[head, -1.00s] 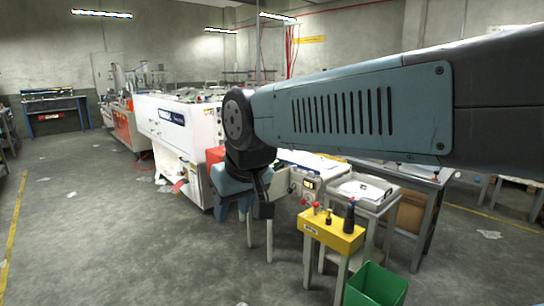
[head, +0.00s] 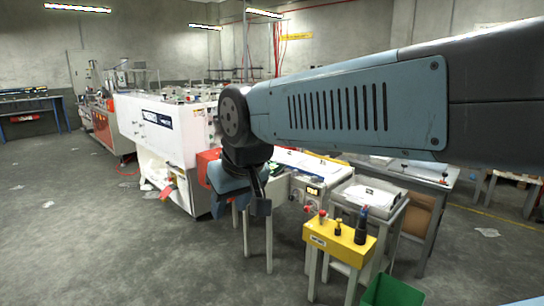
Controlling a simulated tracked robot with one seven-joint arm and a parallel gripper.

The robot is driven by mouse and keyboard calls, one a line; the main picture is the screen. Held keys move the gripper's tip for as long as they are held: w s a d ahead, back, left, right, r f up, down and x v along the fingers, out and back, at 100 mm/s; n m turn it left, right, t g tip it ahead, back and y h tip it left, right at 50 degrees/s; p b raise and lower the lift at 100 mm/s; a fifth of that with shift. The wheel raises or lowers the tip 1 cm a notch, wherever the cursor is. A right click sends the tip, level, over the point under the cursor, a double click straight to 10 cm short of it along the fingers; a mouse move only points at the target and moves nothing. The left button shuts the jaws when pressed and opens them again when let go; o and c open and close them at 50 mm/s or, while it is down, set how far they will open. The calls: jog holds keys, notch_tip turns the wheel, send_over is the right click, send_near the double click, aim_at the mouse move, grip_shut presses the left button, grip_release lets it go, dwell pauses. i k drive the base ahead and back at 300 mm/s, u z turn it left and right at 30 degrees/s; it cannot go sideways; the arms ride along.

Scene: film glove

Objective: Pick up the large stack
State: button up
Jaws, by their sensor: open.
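I cannot clearly pick out the large stack. White sheets (head: 300,161) lie on a table behind my arm, and more white material (head: 366,194) lies on a small stand to the right. How thick either pile is cannot be told. My gripper (head: 252,207) hangs down at the end of my arm, in front of the white machine's right end. It is open, and I see nothing between its fingers. My arm hides part of the tables behind it.
A yellow control box (head: 339,243) with knobs stands on legs at lower right, by a green bin (head: 394,291). A long white machine (head: 160,126) fills the middle left. A blue table (head: 30,108) is at far left. The left floor is mostly open, with paper scraps.

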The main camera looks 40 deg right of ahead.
aim_at(287, 155)
jog(key=u, duration=0.05)
jog(key=i, duration=2)
jog(key=z, duration=1.55)
jog(key=k, duration=0.85)
jog(key=z, duration=0.25)
jog(key=i, duration=0.7)
